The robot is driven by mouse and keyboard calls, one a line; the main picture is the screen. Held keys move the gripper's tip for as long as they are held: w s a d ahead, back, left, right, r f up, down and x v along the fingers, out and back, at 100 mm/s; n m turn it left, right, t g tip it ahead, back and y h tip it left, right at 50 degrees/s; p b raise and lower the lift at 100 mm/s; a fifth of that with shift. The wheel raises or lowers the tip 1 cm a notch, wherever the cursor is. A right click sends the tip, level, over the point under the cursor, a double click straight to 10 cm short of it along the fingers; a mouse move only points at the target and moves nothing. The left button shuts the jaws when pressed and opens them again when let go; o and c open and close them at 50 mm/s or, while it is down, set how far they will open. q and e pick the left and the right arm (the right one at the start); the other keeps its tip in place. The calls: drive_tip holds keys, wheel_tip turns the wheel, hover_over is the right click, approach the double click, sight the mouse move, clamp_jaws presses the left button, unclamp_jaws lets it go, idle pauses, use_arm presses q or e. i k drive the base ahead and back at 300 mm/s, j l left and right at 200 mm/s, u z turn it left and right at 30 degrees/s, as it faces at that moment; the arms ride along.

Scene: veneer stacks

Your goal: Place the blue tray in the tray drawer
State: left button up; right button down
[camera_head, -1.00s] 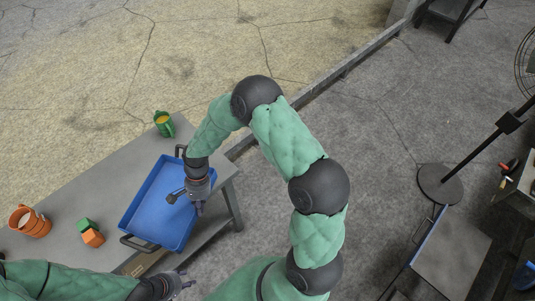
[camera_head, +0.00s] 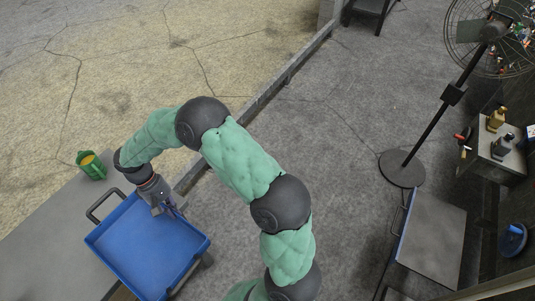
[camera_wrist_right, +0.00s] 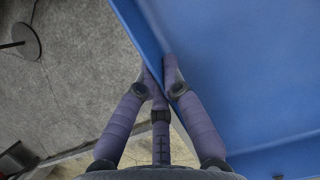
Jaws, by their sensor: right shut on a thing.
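The blue tray (camera_head: 150,248), open-topped with dark handles, is at the lower left of the head view, empty as far as I see. It overlaps the grey table and its right side reaches past the table's edge. My right gripper (camera_head: 172,209) is at its far right rim. In the right wrist view, the fingers (camera_wrist_right: 160,82) are shut on the wall of the tray (camera_wrist_right: 235,75). My left gripper is out of view. A grey unit (camera_head: 432,240) with a blue strip and a handle stands at the lower right; I cannot tell whether it is the tray drawer.
A black standing fan (camera_head: 427,135) is at the right, near a small cabinet with bottles (camera_head: 497,120).

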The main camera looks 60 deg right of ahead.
sight(436, 235)
drive_tip(key=i+l, duration=0.1)
drive_tip(key=l, duration=0.5)
drive_tip(key=i+l, duration=0.1)
drive_tip(key=l, duration=0.5)
drive_tip(key=i+l, duration=0.1)
drive_tip(key=l, duration=0.5)
drive_tip(key=i+l, duration=0.1)
drive_tip(key=l, duration=0.5)
drive_tip(key=i+l, duration=0.1)
drive_tip(key=l, duration=0.35)
drive_tip(key=l+z, duration=0.15)
drive_tip(key=l, duration=0.25)
drive_tip(key=i+l, duration=0.15)
drive_tip(key=l, duration=0.3)
drive_tip(key=i+l+z, duration=0.15)
drive_tip(key=l, duration=0.25)
drive_tip(key=i+l, duration=0.1)
drive_tip(key=l, duration=0.3)
drive_tip(key=l+z, duration=0.1)
drive_tip(key=z, duration=3.65)
drive_tip(key=i+l+z, duration=0.1)
drive_tip(key=z, duration=0.35)
drive_tip(key=i+l+z, duration=0.15)
drive_tip(key=z, duration=0.35)
drive_tip(key=i+z, duration=0.15)
drive_tip(key=z, duration=0.3)
drive_tip(key=i, duration=0.55)
